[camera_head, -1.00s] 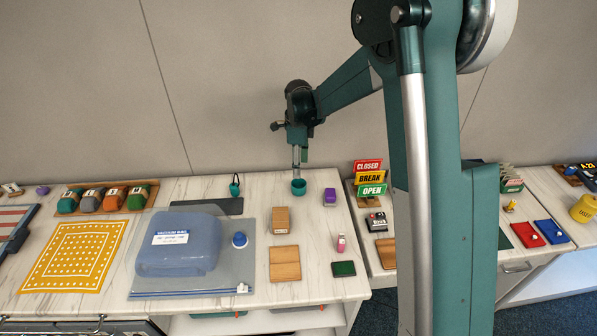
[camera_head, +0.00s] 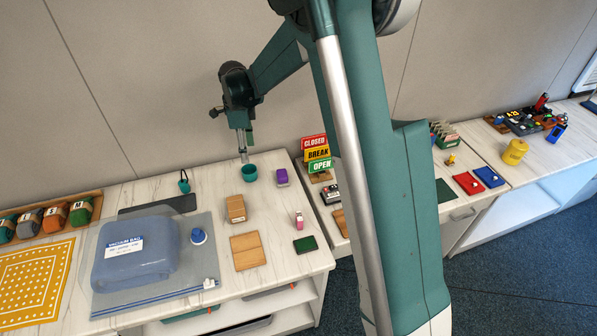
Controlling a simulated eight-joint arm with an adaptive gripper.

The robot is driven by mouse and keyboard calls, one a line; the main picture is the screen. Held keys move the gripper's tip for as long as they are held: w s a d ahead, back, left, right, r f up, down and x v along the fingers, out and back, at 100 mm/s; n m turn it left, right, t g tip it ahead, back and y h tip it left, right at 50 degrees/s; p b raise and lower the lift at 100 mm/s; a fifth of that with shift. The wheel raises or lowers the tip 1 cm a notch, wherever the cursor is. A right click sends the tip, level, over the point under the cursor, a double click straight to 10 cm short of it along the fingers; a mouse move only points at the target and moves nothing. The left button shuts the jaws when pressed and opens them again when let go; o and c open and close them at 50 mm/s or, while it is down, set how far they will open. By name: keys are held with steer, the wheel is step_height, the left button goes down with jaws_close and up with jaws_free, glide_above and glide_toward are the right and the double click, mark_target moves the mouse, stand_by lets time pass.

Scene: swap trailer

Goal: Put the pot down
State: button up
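The pot appears to be the small teal cup-like vessel (camera_head: 249,174). It is upright at the back right of the white marbled counter (camera_head: 205,178) and looks to rest on its top. My gripper (camera_head: 243,159) points down at the pot's rim, towards its left side. The fingertips are small and close to the rim. I cannot tell whether they touch it, or whether they are apart or closed.
A purple block (camera_head: 281,177) stands close right of the pot, a wooden block (camera_head: 236,208) in front. A dark flat tray (camera_head: 158,204) and a small dark-teal item (camera_head: 184,182) lie left. Signs (camera_head: 316,154) stand right, across a gap.

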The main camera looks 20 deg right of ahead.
steer(key=s+d+r+n+t, duration=0.2)
steer(key=s+d+r+n, duration=0.25)
steer(key=s+r, duration=0.5)
steer(key=s+d+r+n+t, duration=0.1)
steer(key=s+d+r+n, duration=0.35)
steer(key=s+r, duration=0.5)
steer(key=s+d+n+t, duration=0.2)
steer(key=s+n, duration=0.3)
steer(key=s, duration=0.6)
steer(key=s+d+n+t, duration=0.2)
steer(key=s+n, duration=0.4)
steer(key=s, duration=0.6)
steer(key=shift+d+f+n, duration=0.2)
steer(key=shift+d+n, duration=0.1)
steer(key=shift+d, duration=0.25)
